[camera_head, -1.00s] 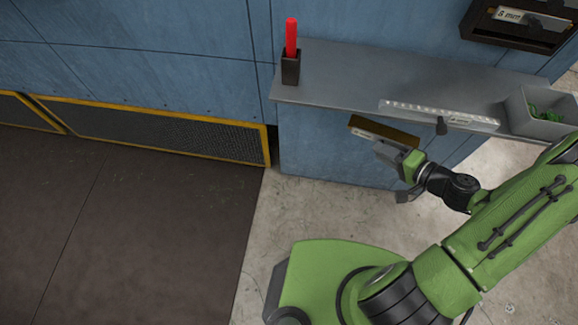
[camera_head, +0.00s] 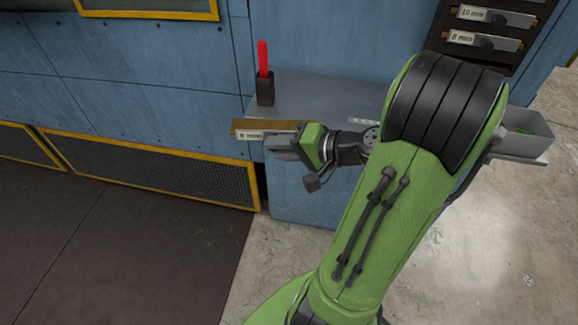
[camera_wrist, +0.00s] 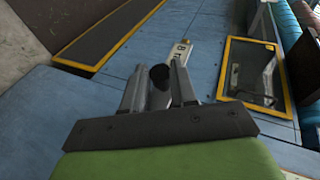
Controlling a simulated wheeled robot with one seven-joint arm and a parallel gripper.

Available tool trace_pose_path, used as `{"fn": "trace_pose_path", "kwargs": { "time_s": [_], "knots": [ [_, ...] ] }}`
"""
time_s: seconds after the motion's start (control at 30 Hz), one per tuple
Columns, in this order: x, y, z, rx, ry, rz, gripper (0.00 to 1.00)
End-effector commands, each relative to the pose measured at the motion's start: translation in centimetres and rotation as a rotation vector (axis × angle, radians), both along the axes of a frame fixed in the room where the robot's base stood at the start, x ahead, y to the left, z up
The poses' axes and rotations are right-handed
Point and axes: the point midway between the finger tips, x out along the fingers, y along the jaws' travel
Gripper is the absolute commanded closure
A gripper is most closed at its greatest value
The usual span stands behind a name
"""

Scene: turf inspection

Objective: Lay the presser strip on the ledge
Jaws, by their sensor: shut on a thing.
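The presser strip (camera_head: 275,126) is a long brown-topped bar with a white label on its front face. My gripper (camera_head: 285,148) is shut on it, and the strip lies level across the front left of the grey ledge (camera_head: 325,92). Its left end sticks out past the ledge's left edge. I cannot tell whether it touches the ledge. In the wrist view my gripper (camera_wrist: 160,88) has its fingers around a dark knob (camera_wrist: 160,73), with the labelled strip (camera_wrist: 184,42) beyond. My arm hides much of the ledge's right part.
A dark holder (camera_head: 265,90) with a red stick (camera_head: 263,58) stands at the ledge's back left. A clear ruler (camera_head: 363,121) is mostly hidden behind my arm. A grey bin (camera_head: 527,135) is at the right end. A rack (camera_head: 480,38) of labelled strips hangs above right.

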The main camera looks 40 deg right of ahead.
Motion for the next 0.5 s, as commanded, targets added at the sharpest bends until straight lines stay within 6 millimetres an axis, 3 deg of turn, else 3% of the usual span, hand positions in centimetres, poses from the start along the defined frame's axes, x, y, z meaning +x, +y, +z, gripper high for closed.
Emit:
{"fn": "trace_pose_path", "kwargs": {
  "time_s": [0.1,0.2,0.5],
  "knots": [
    [-2.7,-0.2,1.1,-0.015,0.001,-0.117,1.00],
    [-3.8,0.0,1.8,-0.015,0.006,-0.168,1.00],
    [-4.1,0.2,2.4,-0.011,0.008,-0.183,1.00]
  ]
}}
